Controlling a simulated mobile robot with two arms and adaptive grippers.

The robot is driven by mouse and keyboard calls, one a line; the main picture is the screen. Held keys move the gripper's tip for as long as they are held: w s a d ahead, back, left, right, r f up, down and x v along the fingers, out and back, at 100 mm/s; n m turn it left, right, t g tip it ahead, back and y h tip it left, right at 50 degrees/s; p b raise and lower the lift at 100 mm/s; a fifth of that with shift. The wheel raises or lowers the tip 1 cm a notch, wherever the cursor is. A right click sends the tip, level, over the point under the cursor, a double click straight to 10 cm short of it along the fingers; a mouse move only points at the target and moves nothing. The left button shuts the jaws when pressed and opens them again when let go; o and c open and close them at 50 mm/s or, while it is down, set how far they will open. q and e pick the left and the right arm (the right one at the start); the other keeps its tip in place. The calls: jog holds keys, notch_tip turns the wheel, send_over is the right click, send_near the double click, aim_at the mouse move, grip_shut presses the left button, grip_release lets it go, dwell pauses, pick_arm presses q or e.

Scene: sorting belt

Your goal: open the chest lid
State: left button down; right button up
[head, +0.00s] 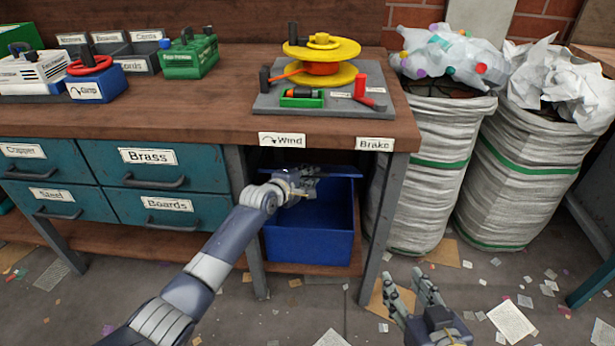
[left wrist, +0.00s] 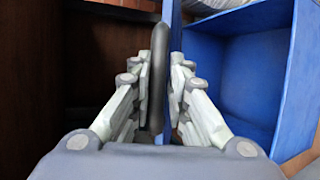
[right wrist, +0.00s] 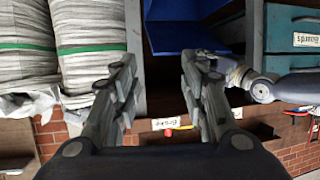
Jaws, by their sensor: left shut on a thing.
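The blue chest (head: 308,246) stands on the lower shelf under the bench. Its inside shows, also in the left wrist view (left wrist: 240,85). The lid (head: 342,172) shows as a thin blue strip above the chest, nearly edge-on, raised off the front wall. My left gripper (head: 300,186) is at the lid's front edge. In the left wrist view its fingers (left wrist: 160,95) are shut on a dark handle (left wrist: 159,60) beside the blue lid edge. My right gripper (head: 408,290) is open and empty, low in front of the bench's right leg; its spread fingers (right wrist: 160,95) show in the right wrist view.
The bench top (head: 225,105) is close above the lid. Teal drawers (head: 165,170) are left of the chest, and a metal leg (head: 383,215) is right of it. Two white sacks (head: 430,150) stand further right. Scraps litter the floor.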

pick_arm(q)
jog(key=shift+w+r+p, duration=0.5)
jog(key=shift+r, duration=0.3)
pick_arm(e)
jog(key=s+d+f+g+h, duration=0.1)
jog(key=s+d+f+g, duration=0.1)
jog(key=s+f+g, duration=0.1)
jog(key=shift+s+f+g, duration=0.3)
jog(key=shift+s+f, duration=0.3)
jog(key=shift+f, duration=0.5)
pick_arm(q)
jog(key=c, duration=1.6)
grip_release()
jog(key=shift+f, duration=0.1)
jog(key=shift+s+f, duration=0.1)
jog(key=shift+s, duration=0.05)
pick_arm(e)
jog(key=shift+a, duration=0.1)
pick_arm(q)
jog(key=shift+s+a+r, duration=0.2)
jog(key=shift+s+a, duration=0.05)
jog(key=shift+s, duration=0.2)
jog(key=v, duration=1)
jog(key=shift+s+a+r, duration=0.2)
jog(key=shift+r, duration=0.15)
